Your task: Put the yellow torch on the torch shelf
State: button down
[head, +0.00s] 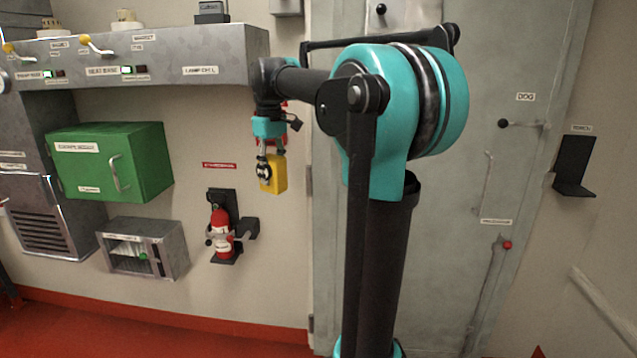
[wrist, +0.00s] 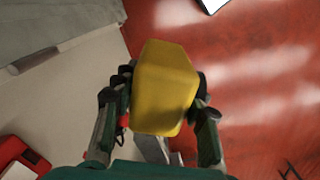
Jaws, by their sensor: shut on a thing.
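The yellow torch (head: 274,175) is a boxy yellow thing held in my gripper (head: 264,160), in front of the wall left of the grey door. In the wrist view the torch (wrist: 164,85) fills the middle, between the two dark fingers of my gripper (wrist: 160,95), which press on its sides. The torch hangs clear of any surface. The black torch shelf (head: 575,180) is a small bracket with a back plate on the wall at the far right, right of the door, with a label above it. It looks empty.
A red extinguisher (head: 220,232) hangs in a wall bracket below the torch. A green box (head: 112,162) and a small grey cabinet (head: 143,248) are to the left. The grey door (head: 520,60) with handles lies between my gripper and the shelf.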

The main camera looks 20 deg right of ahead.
aim_at(579, 192)
jog(key=l+z, duration=0.85)
jog(key=i+l+z, duration=0.2)
jog(key=l+z, duration=0.2)
jog(key=i+l+z, duration=0.1)
jog(key=i+z, duration=0.2)
jog(key=i+l+z, duration=0.1)
jog(key=z, duration=0.25)
jog(key=i+j+z, duration=0.15)
jog(key=i+j, duration=0.15)
jog(key=j, duration=0.1)
